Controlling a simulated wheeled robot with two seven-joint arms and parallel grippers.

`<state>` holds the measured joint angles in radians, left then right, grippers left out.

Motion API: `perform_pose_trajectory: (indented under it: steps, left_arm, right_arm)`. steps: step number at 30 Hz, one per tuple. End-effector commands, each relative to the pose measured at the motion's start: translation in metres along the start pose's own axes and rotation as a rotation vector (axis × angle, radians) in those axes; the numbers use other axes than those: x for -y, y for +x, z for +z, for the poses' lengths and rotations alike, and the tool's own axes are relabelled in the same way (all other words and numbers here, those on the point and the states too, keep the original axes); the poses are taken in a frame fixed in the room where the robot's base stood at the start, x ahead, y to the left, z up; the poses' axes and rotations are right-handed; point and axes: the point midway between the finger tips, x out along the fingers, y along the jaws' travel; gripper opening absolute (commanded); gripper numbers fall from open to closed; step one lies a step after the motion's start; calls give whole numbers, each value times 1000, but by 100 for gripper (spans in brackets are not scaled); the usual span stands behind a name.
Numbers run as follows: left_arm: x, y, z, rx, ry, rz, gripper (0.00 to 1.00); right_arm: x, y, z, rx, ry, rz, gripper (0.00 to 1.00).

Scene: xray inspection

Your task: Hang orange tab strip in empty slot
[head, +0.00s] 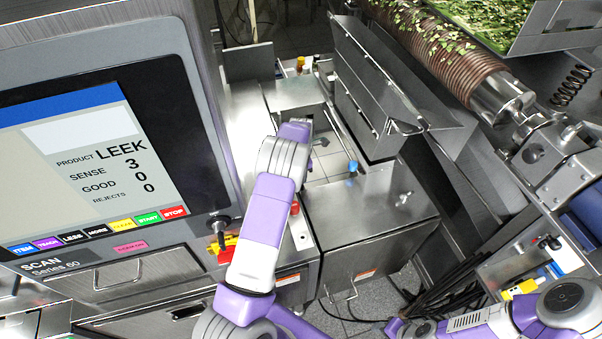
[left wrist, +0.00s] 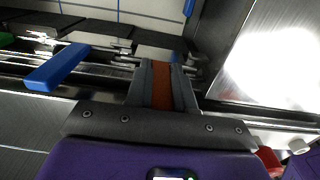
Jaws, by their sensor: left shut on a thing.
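In the left wrist view my left gripper (left wrist: 163,66) is shut, with an orange-brown piece, the orange tab strip (left wrist: 161,92), between its two grey fingers. Only the part between the fingers shows; I cannot make out the rest of the strip. Beyond the fingertips runs a metal rail (left wrist: 110,60) with dark flat strips (left wrist: 85,35) behind it. A blue tab (left wrist: 57,68) sticks out from the rail left of the gripper. I cannot tell which slot is empty. In the head view my left arm reaches away past the console and hides its gripper. My right gripper is out of view.
The scanner console (head: 100,165) with its screen stands at the left in the head view. A steel cabinet (head: 370,210) stands right of my left arm. A green tab (left wrist: 5,38) and another blue tab (left wrist: 188,8) show in the left wrist view. Shiny steel lies to the right.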

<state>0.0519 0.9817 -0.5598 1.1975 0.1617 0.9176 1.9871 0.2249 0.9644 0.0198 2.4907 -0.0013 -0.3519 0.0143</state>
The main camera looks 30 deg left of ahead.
Motion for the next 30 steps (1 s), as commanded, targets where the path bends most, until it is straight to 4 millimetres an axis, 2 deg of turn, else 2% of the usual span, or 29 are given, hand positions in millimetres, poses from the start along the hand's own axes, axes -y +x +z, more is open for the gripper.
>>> perform_pose_trajectory:
  steps: [30]
  left_arm:
    - [1, 16, -1, -2, 0, -4, 0]
  right_arm:
    - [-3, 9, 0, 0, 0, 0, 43]
